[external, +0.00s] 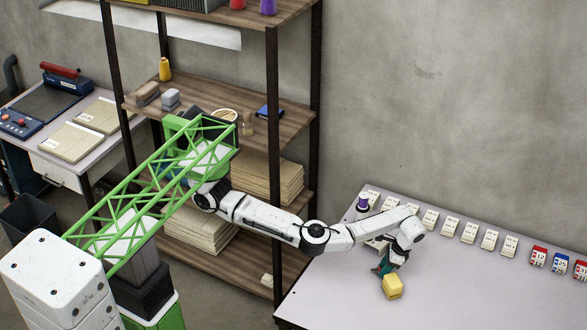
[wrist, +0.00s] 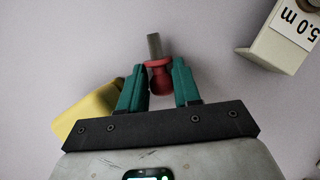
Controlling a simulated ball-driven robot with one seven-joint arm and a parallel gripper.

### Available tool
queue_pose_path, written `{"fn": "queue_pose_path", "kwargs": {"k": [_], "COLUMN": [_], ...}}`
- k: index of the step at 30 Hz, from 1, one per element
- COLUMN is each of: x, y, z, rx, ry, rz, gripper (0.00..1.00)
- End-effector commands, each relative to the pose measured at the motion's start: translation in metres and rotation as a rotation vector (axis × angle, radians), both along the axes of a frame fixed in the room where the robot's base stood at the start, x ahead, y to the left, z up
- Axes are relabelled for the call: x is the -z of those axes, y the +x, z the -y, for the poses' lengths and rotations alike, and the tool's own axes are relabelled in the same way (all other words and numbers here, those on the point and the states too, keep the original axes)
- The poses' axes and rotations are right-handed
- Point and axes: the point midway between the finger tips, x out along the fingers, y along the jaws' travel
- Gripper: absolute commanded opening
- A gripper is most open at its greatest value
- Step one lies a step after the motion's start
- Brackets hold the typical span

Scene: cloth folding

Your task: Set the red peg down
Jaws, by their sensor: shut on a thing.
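The red peg (wrist: 160,78) shows in the wrist view between the teal fingers of my gripper (wrist: 158,80). It has a red body with a collar and a grey shaft that points up in the picture. My gripper is shut on it. In the external view my gripper (external: 384,268) is low over the right table (external: 450,290), just behind the yellow block (external: 392,287). The peg is hidden there, and I cannot tell whether it touches the table. The yellow block also shows in the wrist view (wrist: 85,110), left of the fingers and partly hidden by the gripper.
Several white labelled blocks (external: 451,227) stand in a row along the table's back edge, with red and blue ones (external: 538,256) at the right. A purple-topped spool (external: 362,201) stands at the back left. A wooden shelf (external: 270,110) rises left of the table. The table's front right is clear.

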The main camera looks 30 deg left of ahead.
Motion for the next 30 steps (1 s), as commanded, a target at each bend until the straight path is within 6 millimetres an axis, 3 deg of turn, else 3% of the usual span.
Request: {"fn": "queue_pose_path", "kwargs": {"k": [5, 9, 16, 30], "x": [-0.028, -0.044, -0.092, -0.117], "y": [-0.001, -0.012, -0.039, -0.090], "z": [-0.001, -0.011, -0.036, -0.092], "rx": [0.000, -0.002, -0.001, 0.000], "ry": [0.003, 0.001, -0.003, -0.001], "rz": [0.002, 0.004, -0.001, 0.000], "gripper": [0.00, 0.00, 0.00, 0.00]}}
